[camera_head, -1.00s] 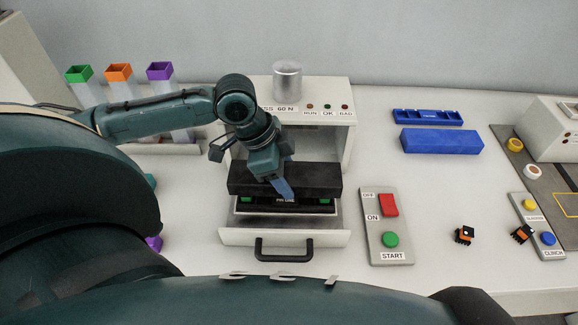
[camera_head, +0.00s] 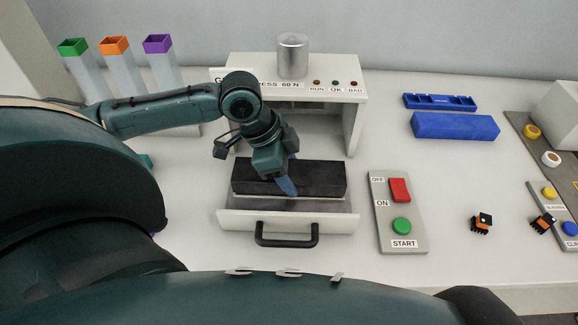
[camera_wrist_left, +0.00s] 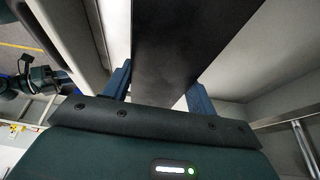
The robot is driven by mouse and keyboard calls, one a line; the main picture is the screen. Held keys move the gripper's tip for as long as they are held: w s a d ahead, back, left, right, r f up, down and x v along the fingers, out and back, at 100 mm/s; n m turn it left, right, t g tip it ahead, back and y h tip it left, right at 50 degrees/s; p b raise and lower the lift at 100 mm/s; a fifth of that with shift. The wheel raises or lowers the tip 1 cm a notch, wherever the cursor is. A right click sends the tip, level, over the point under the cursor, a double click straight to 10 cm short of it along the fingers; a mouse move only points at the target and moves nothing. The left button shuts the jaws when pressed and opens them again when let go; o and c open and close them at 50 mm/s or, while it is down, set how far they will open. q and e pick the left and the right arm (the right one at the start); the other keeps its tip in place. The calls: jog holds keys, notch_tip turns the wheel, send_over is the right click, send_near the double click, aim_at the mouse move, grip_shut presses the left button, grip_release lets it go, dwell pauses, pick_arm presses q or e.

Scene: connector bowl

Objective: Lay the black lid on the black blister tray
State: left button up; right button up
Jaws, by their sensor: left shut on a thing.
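The black lid (camera_head: 320,178) is a long dark block lying over the pulled-out drawer (camera_head: 335,222) of the press. My left gripper (camera_head: 287,184) is shut on the black lid, its blue fingers on the lid's sides. In the left wrist view, the lid (camera_wrist_left: 180,50) sits between the two blue fingers (camera_wrist_left: 158,92). The black blister tray is hidden under the lid now; I cannot tell whether the lid touches it. My right gripper is not in view.
The press (camera_head: 350,100) stands behind the drawer. A grey control box (camera_head: 400,238) with red and green buttons is to the right. A blue tray (camera_head: 440,101) and a blue block (camera_head: 455,126) lie at the back right. Small orange-black connectors (camera_head: 481,223) lie at the front right.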

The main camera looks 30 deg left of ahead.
pick_arm(q)
jog(key=shift+f, duration=0.2)
jog(key=o, duration=1.1)
jog(key=shift+c, duration=0.2)
jog(key=v, duration=1.3)
jog(key=shift+p, duration=0.4)
jog(key=shift+s, duration=0.1)
